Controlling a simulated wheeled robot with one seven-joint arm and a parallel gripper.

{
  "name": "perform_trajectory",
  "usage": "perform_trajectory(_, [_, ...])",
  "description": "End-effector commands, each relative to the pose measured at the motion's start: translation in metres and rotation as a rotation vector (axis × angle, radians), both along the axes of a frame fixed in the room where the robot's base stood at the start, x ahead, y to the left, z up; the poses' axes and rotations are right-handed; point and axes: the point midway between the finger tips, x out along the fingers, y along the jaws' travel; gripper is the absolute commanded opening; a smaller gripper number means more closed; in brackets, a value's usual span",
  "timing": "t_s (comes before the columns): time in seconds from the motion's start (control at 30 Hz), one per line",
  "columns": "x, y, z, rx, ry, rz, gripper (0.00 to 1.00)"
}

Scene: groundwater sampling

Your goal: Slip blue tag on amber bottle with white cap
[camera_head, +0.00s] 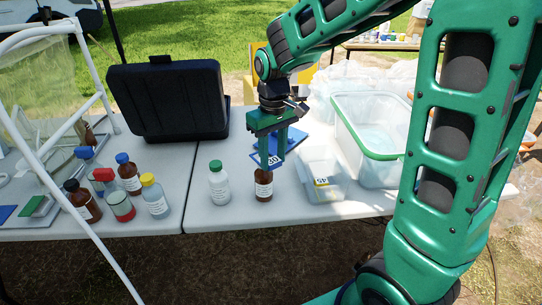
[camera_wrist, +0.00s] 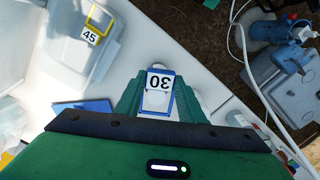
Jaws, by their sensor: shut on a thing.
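My gripper (camera_head: 268,152) is shut on a blue tag (camera_wrist: 160,84) that bears a white plate numbered 30 and has a frame-like loop. In the head view the tag (camera_head: 274,160) is right at the top of an amber bottle (camera_head: 264,190), which stands upright near the table's front edge. The bottle's cap is hidden behind the tag and the fingers. In the wrist view (camera_wrist: 158,100) something white shows inside the tag's loop; I cannot tell whether it is the cap or the table. I cannot tell whether the loop is around the neck.
A white bottle with green cap (camera_head: 219,184) stands just left. Several amber and clear bottles stand farther left near a white tube frame (camera_head: 82,70). A black case (camera_head: 168,100) is behind. A clear tub with yellow 45 tag (camera_head: 322,182) and a green-rimmed bin (camera_head: 372,155) are right.

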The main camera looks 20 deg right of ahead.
Motion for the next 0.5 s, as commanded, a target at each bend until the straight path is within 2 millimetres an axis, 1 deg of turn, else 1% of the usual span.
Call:
perform_trajectory(0.27, [0.0000,0.0001,-0.0014,0.000,0.000,0.000,0.23])
perform_trajectory(0.5, [-0.0003,0.0000,-0.0073,0.000,0.001,0.000,0.23])
